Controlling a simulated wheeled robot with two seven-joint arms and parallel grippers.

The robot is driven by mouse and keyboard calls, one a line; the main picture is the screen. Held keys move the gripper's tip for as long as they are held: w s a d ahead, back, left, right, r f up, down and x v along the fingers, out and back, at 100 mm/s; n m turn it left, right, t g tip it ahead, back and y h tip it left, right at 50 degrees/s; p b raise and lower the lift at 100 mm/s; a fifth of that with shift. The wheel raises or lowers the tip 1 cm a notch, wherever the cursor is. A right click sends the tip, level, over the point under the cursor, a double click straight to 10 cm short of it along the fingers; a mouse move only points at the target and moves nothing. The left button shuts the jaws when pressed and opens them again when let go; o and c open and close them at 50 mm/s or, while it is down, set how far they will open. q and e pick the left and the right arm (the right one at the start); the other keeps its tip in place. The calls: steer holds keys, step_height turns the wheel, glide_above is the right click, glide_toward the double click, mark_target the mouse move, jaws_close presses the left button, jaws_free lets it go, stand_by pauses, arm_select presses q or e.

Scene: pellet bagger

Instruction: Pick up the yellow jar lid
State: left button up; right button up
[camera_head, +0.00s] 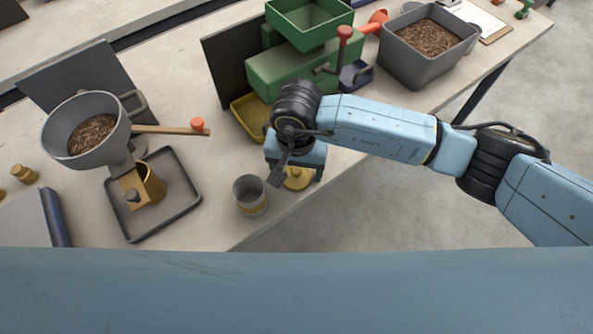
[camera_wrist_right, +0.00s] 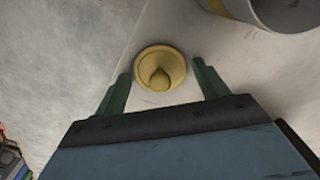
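The yellow jar lid (camera_wrist_right: 160,68) is a round disc with a knob on top. It lies on the table near the front edge. In the head view the lid (camera_head: 298,180) is partly hidden by my right gripper (camera_head: 296,174), which points down over it. In the right wrist view my right gripper (camera_wrist_right: 160,85) is open, with one green finger on each side of the lid and a gap to both. Nothing is between the fingers other than the lid. My left gripper is not in view.
A grey jar with a yellow band (camera_head: 250,196) stands close left of the lid. A dark tray (camera_head: 180,210) with a hopper (camera_head: 87,128) is further left. A green machine (camera_head: 290,72) and yellow bin (camera_head: 249,117) stand behind. A grey tub (camera_head: 399,62) holds pellets.

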steer(key=c, duration=0.7)
steer(key=shift+o, duration=0.2)
